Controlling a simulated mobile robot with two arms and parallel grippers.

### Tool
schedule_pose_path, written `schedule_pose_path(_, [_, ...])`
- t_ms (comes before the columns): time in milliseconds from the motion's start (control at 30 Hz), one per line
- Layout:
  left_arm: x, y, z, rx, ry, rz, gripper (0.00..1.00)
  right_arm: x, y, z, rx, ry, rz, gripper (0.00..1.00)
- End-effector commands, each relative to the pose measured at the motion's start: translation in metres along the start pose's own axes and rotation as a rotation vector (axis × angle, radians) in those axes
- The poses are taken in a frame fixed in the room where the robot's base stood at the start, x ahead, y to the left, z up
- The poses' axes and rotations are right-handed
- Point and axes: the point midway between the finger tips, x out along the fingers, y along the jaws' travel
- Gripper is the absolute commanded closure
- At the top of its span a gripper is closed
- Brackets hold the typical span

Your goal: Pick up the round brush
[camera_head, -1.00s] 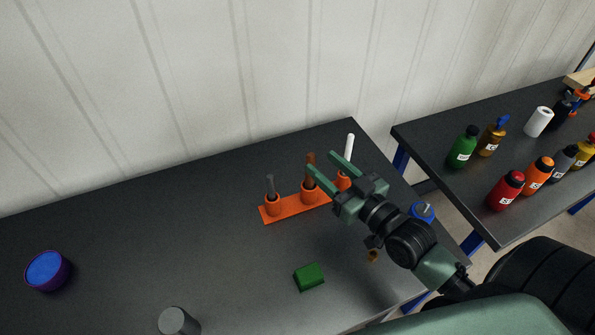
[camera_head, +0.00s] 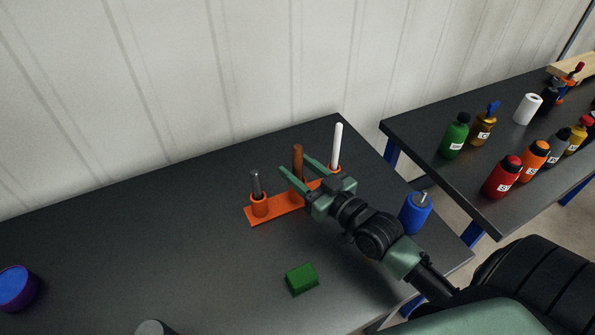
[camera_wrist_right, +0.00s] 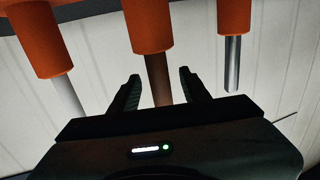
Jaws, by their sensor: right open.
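An orange holder (camera_head: 252,218) on the dark table has three cups with upright tools: a grey metal one (camera_head: 256,184), a brown handle (camera_head: 298,157) in the middle and a white handle (camera_head: 336,146). The tools' lower ends are hidden in the cups, so I cannot tell by shape which is the round brush. My right gripper (camera_head: 294,163) is open, with its fingers on either side of the brown handle. The right wrist view, seen upside down, shows the brown handle (camera_wrist_right: 158,80) between the two open fingers (camera_wrist_right: 160,75). My left gripper is out of view.
A green block (camera_head: 302,278) lies in front of the holder. A blue cylinder (camera_head: 415,213) stands right of my right arm. A purple-blue bowl (camera_head: 16,287) and a grey cylinder (camera_head: 152,328) are at left and front. Another table (camera_head: 480,185) holds several bottles.

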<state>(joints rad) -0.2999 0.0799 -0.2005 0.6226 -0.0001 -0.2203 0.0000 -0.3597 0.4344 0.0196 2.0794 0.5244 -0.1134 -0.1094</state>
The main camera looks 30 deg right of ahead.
Motion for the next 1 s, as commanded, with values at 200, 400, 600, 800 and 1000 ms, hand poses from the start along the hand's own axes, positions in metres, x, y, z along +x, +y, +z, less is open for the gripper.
schedule_pose_path(200, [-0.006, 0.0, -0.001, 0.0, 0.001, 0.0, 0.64, 0.03, 0.0, -0.001, 0.001, 0.0, 0.0, 0.53])
schedule_pose_path(400, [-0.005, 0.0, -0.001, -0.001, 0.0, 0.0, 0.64, 0.034, -0.001, 0.0, 0.0, -0.001, -0.001, 0.53])
schedule_pose_path(600, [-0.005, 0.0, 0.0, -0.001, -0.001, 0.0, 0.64, 0.033, -0.001, 0.0, 0.0, -0.001, -0.001, 0.87])
schedule_pose_path(800, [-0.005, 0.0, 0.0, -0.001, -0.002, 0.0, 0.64, 0.033, 0.0, 0.0, 0.0, 0.0, -0.001, 1.0])
schedule_pose_path(1000, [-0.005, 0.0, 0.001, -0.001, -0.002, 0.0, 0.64, 0.033, 0.0, -0.002, 0.0, 0.001, -0.001, 1.0])
